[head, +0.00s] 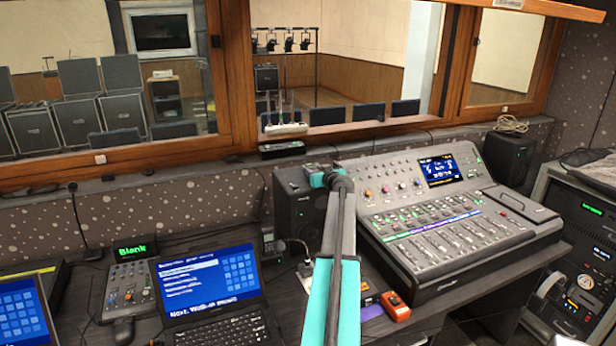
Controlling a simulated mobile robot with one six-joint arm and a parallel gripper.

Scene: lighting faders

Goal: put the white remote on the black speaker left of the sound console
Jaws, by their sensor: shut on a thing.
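The black speaker (290,205) stands against the speckled wall, directly left of the sound console (450,215). My gripper (312,171) is at the far end of my teal arm, over the right part of the speaker's top as seen here. It is small in the picture and partly hidden by my wrist. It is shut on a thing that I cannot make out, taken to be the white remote. No white remote shows elsewhere. I cannot tell whether the held thing touches the speaker top.
A black bar-shaped device (282,149) lies on the ledge above the speaker, below a white device with antennas (286,128). A laptop (210,295) and small mixer (129,288) are at left. An orange device (395,306) sits near the console's front left. A second speaker (510,158) stands right.

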